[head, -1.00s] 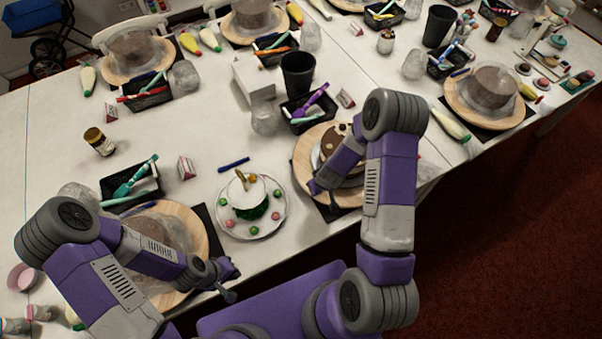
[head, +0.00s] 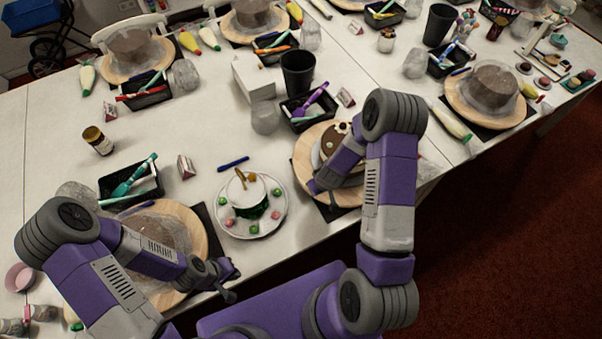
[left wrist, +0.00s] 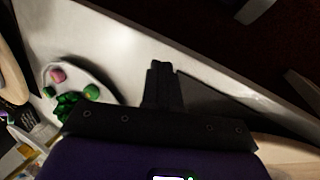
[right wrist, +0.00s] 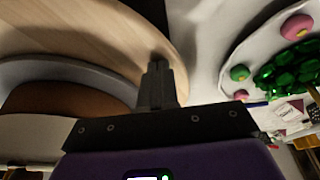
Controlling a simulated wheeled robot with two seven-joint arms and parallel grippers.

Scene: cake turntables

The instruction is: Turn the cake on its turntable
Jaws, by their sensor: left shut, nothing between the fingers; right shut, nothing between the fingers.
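The brown cake (head: 331,141) with pale decorations stands on a round wooden turntable (head: 303,160), partly hidden by my right arm. In the right wrist view, the cake (right wrist: 65,98) sits on a grey board above the pale wooden turntable disc (right wrist: 100,28). My right gripper (head: 315,187) is shut and empty, with its fingertips at the near left rim of the disc. In the right wrist view, its closed fingers (right wrist: 157,72) overlap that rim; contact is not certain. My left gripper (head: 231,296) is shut and empty near the table's front edge; its fingers (left wrist: 160,70) also show in the left wrist view.
A white plate (head: 226,228) with a small green-and-white cake and candies stands between the two arms. Another turntable (head: 205,238) with a covered cake lies under my left forearm. A black cup (head: 298,73) and a tool tray (head: 310,108) stand behind the cake.

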